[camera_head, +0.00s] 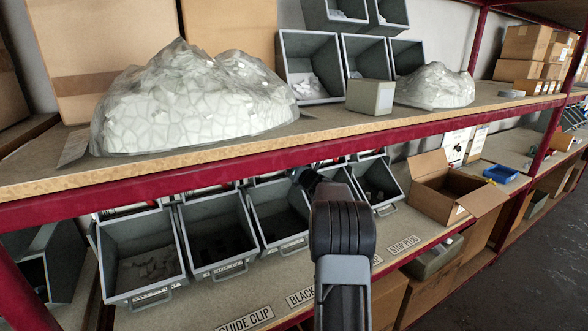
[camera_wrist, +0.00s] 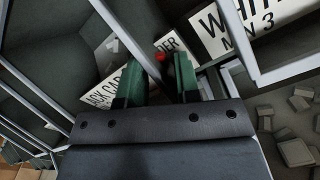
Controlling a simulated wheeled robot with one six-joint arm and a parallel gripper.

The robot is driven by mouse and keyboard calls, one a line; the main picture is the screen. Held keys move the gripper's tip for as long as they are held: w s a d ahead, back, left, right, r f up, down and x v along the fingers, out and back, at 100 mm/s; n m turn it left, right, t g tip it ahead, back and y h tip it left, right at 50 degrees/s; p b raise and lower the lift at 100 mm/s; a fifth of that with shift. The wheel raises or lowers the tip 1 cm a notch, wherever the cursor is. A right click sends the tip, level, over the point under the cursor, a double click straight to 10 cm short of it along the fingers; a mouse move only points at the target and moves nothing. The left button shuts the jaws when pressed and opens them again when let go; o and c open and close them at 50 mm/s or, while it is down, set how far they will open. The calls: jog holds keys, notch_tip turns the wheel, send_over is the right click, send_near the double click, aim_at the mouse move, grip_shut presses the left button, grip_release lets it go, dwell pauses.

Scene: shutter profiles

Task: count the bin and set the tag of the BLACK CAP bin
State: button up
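My gripper (camera_wrist: 160,84) shows two green fingers in the wrist view, set apart with a gap between them. A small red spot (camera_wrist: 160,57) shows in or just beyond that gap, beside a white tag (camera_wrist: 170,44) reading "...DER". A label ending "ACK CAP" (camera_wrist: 100,94) is partly covered by the left finger. In the head view a label starting "BLACK" (camera_head: 300,297) is on the lower shelf edge, partly hidden by my arm. A bin with dark contents (camera_head: 215,243) stands on that shelf. My fingers are hidden in the head view.
A bin with pale pieces (camera_head: 150,262) stands at left. A label starting "WHIT" (camera_wrist: 250,22) and loose grey pieces (camera_wrist: 294,150) lie right in the wrist view. The upper shelf's red beam (camera_head: 170,180) overhangs the bins. An open carton (camera_head: 445,190) stands right.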

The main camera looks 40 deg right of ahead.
jog(key=shift+o, duration=1)
jog(key=s+a+b, duration=0.2)
jog(key=s, duration=1.1)
jog(key=shift+s+b, duration=0.35)
